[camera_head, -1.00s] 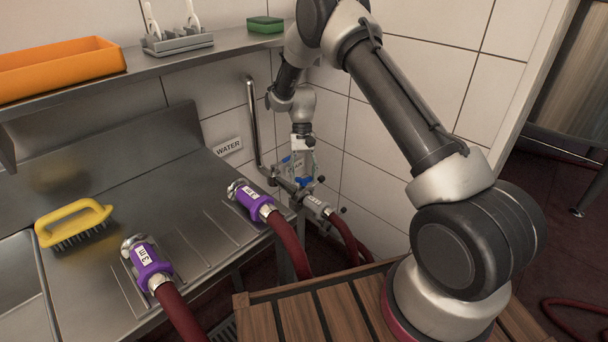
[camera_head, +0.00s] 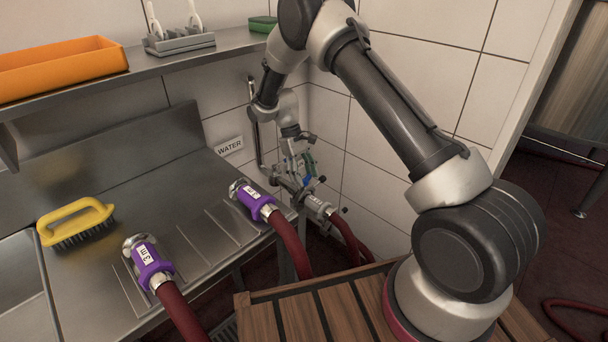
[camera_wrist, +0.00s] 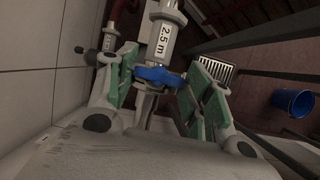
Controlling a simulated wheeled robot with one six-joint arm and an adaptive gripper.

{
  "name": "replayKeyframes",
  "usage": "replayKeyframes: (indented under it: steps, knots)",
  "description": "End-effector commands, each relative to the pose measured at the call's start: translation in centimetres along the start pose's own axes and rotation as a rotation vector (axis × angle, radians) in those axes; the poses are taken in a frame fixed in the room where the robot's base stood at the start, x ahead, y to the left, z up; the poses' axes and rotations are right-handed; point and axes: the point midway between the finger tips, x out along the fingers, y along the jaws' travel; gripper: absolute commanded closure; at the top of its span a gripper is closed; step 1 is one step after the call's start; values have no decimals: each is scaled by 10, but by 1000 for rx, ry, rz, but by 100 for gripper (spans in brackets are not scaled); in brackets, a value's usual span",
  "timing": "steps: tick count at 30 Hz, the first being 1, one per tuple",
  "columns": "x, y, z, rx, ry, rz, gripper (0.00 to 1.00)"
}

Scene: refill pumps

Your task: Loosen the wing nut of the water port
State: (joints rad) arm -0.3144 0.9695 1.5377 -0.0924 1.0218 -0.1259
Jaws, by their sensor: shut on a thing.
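The water port is a metal pipe fitting low in the wall corner, right of the WATER sign (camera_head: 229,146). A grey hose coupling (camera_head: 318,205) marked 2.5 m hangs on it; it also shows in the wrist view (camera_wrist: 164,35). The blue wing nut (camera_wrist: 158,76) sits below the coupling in the wrist view, between my green-padded fingers. My gripper (camera_wrist: 160,88) is shut on the wing nut. In the head view my gripper (camera_head: 302,168) reaches down onto the port at a tilt, and only small blue bits of the nut show.
Two purple-collared hose ends (camera_head: 255,200) (camera_head: 149,262) lie on the steel drainboard beside a yellow brush (camera_head: 75,222). A shelf above holds an orange bin (camera_head: 60,68). Walls close in the corner around the port. A blue bucket (camera_wrist: 292,102) stands on the floor.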

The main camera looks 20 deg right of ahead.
Motion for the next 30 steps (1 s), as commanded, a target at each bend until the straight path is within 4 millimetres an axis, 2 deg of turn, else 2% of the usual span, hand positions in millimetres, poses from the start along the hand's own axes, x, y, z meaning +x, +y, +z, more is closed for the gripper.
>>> replayKeyframes:
  steps: [16,17,20,30]
  knots:
    - [0,0,0,-26,0,11,72]
    - [0,0,0,-26,0,11,47]
    - [0,0,0,-25,0,11,29]
    - [0,0,0,-18,0,8,27]
